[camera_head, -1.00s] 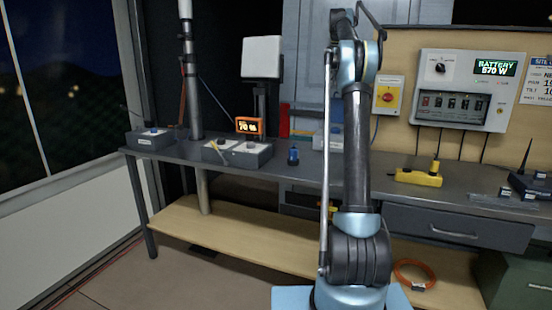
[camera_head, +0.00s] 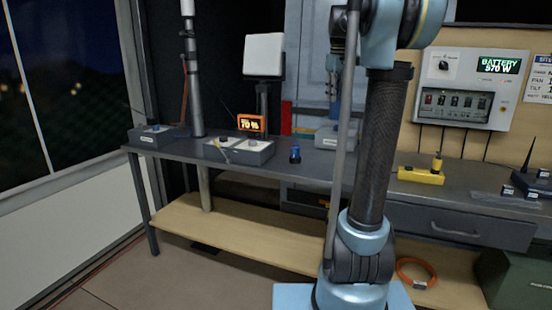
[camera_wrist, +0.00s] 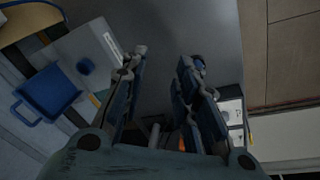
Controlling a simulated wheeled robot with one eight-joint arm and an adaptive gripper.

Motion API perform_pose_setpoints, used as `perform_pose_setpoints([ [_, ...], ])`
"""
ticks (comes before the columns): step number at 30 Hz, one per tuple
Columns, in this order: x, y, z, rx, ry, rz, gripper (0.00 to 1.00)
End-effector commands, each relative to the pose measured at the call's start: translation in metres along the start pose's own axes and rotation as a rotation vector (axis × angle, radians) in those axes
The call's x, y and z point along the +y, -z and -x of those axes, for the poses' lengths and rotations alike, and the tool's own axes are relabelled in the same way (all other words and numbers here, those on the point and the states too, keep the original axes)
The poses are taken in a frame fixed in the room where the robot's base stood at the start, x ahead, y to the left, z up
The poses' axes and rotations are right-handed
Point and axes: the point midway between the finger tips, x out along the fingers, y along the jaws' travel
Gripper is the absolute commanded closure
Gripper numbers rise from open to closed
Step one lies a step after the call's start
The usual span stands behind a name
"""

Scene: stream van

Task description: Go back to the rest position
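My arm (camera_head: 375,150) rises in front of the bench, its upper joint large at the top of the head view. A blue part of my arm's far end hangs behind it above the bench, partly hidden by a grey rod. In the wrist view my gripper (camera_wrist: 166,58) is open, its two dark blue fingers apart with nothing seen between them. Below the fingers is the grey bench top (camera_wrist: 190,25).
The bench (camera_head: 180,152) carries grey control boxes (camera_head: 240,152), a small blue item (camera_head: 295,154), an orange display (camera_head: 251,123) and a yellow block (camera_head: 421,175). A battery panel (camera_head: 467,90) is on the wall. An orange cable coil (camera_head: 416,273) lies low right. Floor at the front left is clear.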

Motion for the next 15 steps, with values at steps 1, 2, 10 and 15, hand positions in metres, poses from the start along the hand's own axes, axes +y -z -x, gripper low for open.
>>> perform_pose_setpoints([
  [1,-0.013,-0.014,-0.005,0.001,0.001,-0.019,0.72],
  [2,-0.020,-0.021,-0.008,0.001,0.002,-0.031,0.72],
  [10,-0.082,-0.090,-0.045,0.006,0.007,-0.146,0.72],
  [15,-0.120,-0.135,-0.075,0.008,0.010,-0.220,0.72],
])
